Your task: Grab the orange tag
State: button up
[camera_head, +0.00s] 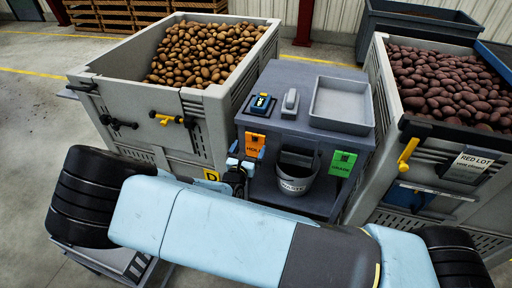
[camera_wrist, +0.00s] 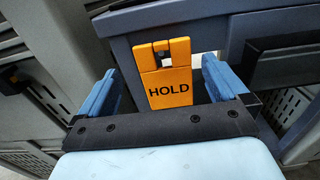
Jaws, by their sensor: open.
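The orange tag (camera_head: 254,144) reads HOLD and hangs on the front upper left of the grey cart between the two bins. In the wrist view the orange tag (camera_wrist: 168,82) hangs upright, between my gripper's two blue fingers and beyond them. My gripper (camera_wrist: 163,88) is open, with a finger on each side of the tag and clear gaps on both sides. In the head view my gripper (camera_head: 238,172) is just below and left of the tag, partly hidden by my arm. Whether the tag lies within finger depth is hard to tell.
A green tag (camera_head: 343,163) hangs to the right on the grey cart (camera_head: 290,145), with a waste bucket (camera_head: 295,180) between the tags. A grey tray (camera_head: 342,103) sits on top. Potato bins stand left (camera_head: 205,115) and right (camera_head: 425,160).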

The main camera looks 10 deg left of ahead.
aim_at(253, 141)
jog(key=w, duration=0.4)
jog(key=shift+w+d, duration=0.3)
jog(key=shift+d, duration=0.05)
jog(key=c, duration=0.9)
jog(key=shift+o, duration=0.2)
jog(key=shift+r, duration=0.2)
